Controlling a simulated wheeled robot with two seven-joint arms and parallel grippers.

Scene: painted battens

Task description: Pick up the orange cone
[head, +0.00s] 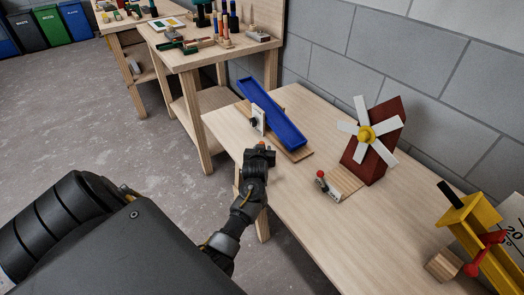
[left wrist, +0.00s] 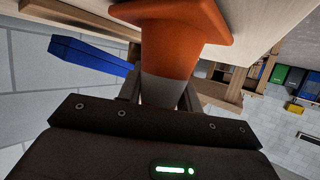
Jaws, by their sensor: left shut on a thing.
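The orange cone (left wrist: 178,40) fills the top middle of the left wrist view, its wide base toward the pale wooden tabletop (left wrist: 280,14). A pale band shows on its narrower part. My left gripper (left wrist: 160,92) is shut on that narrower part, one finger on each side. In the head view my left gripper (head: 259,158) is at the near left edge of the workbench (head: 310,190). The cone is mostly hidden there, with only a speck of orange showing. I cannot tell whether its base touches the table. My right gripper is not in view.
A blue tilted trough (head: 272,115) stands behind the gripper. A dark red block with a white-bladed pinwheel (head: 368,135) and a small red-knobbed clamp (head: 328,186) are to the right. A yellow frame (head: 470,235) is at the far right. The front tabletop is clear.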

